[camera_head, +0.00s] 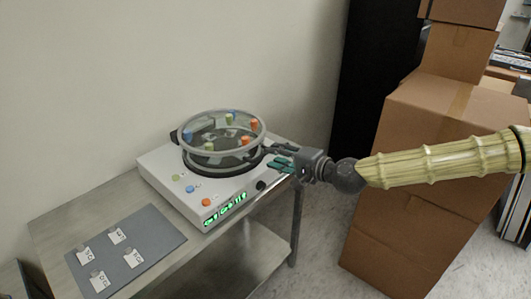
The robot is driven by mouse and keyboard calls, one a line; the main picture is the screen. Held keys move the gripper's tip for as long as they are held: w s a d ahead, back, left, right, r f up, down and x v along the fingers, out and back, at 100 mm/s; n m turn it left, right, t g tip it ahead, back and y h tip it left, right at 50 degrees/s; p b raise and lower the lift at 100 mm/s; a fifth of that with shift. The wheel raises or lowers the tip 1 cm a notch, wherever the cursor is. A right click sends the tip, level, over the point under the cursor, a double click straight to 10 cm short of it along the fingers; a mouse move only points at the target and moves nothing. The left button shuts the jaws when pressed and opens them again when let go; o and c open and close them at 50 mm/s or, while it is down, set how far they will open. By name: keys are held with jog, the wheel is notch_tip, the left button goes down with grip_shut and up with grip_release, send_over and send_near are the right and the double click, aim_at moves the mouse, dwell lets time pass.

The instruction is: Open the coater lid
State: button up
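The coater (215,195) is a white box on the metal table, with a green lit display and coloured buttons on its front. Its lid (222,118) is a round, clear disc with a grey rim and several coloured knobs. The lid appears raised at the near side or tilted above the dark round bowl (222,163); the exact gap is hard to tell. My gripper (278,158) is at the right side of the coater, its teal fingers pointing left near the lid's right edge. The fingers look spread, with nothing clearly between them. Contact with the lid cannot be told.
A grey mat (125,250) with several small labelled pieces lies at the front left of the table (62,212). Cardboard boxes (440,130) are stacked at the right, behind and below my arm. A wall stands behind the table.

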jog(key=shift+x, duration=2.3)
jog(key=shift+c, duration=0.5)
jog(key=shift+f, duration=0.1)
grip_shut()
